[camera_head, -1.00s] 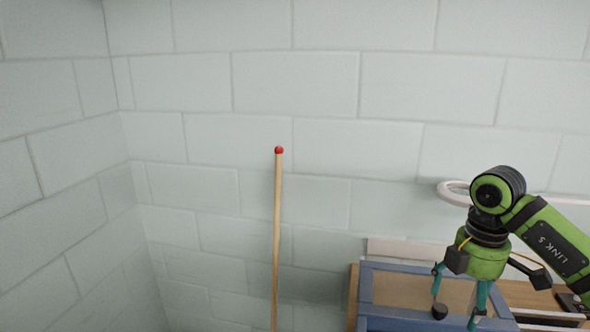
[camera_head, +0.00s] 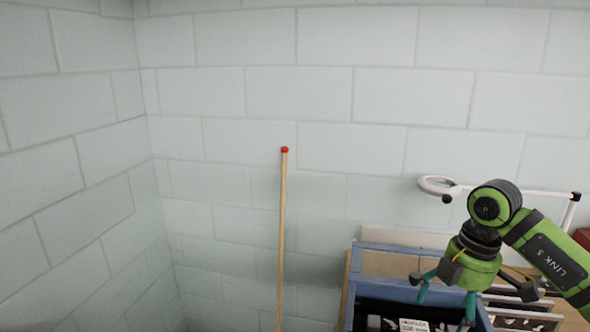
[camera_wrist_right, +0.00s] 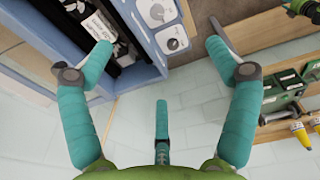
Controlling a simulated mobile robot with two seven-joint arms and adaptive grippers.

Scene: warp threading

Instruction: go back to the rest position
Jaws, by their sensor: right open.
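My right gripper (camera_head: 446,300) is at the lower right of the head view, on a green arm that comes in from the right. Its teal fingers point down over a blue-framed box (camera_head: 385,289). In the right wrist view the right gripper (camera_wrist_right: 160,60) has its fingers spread wide with nothing between them. The blue frame also shows at the upper left of that view (camera_wrist_right: 127,38). My left gripper is in neither view.
A thin wooden pole with a red tip (camera_head: 285,150) stands upright before the pale block wall. A white ring on an arm (camera_head: 439,186) is behind my right arm. Shelves with green boxes (camera_wrist_right: 284,93) show in the wrist view. The left side is clear.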

